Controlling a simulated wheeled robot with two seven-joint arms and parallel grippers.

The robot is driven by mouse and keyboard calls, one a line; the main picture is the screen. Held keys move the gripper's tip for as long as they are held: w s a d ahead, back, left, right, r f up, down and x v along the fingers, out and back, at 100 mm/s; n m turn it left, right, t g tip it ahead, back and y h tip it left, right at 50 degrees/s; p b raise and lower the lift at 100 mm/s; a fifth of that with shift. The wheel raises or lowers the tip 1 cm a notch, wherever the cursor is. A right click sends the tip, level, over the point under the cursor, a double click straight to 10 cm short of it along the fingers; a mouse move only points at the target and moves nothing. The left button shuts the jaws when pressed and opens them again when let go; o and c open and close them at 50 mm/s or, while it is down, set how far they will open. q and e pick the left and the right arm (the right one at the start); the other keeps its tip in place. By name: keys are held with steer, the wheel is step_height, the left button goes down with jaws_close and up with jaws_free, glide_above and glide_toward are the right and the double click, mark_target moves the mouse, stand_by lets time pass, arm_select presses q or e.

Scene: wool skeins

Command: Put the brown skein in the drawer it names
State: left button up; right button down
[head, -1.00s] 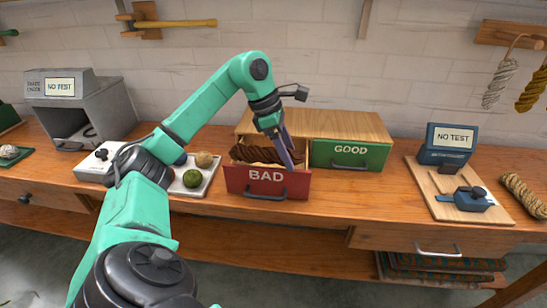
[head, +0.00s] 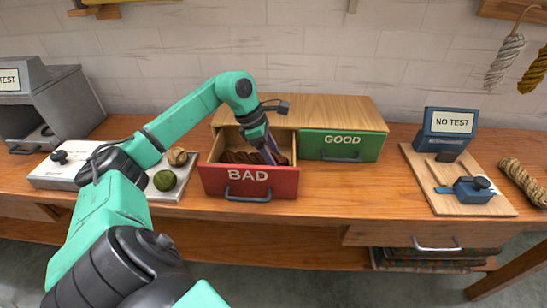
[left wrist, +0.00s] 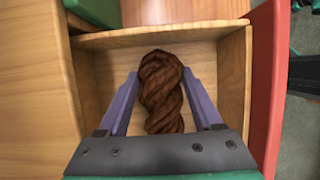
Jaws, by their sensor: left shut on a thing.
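The brown skein (head: 238,157) is a twisted hank lying low inside the open red BAD drawer (head: 249,183). My right gripper is not in view.
A blue NO TEST device (head: 447,131) on a wooden board (head: 425,176) stands at the right, with a tan skein (head: 524,180) beyond. The tabletop between the drawers and board is clear.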

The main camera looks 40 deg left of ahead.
mark_target(257, 154)
arm_select(q)
steer(key=shift+d, duration=0.1)
steer(key=o, duration=1.2)
steer(key=shift+o, duration=0.8)
steer(key=shift+r, duration=0.3)
steer(key=p+v, duration=0.1)
steer(key=v, duration=1)
steer(key=shift+r, duration=0.3)
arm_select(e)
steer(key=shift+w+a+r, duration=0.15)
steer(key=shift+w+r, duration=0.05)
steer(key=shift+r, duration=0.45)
arm_select(q)
steer(key=shift+s, duration=0.1)
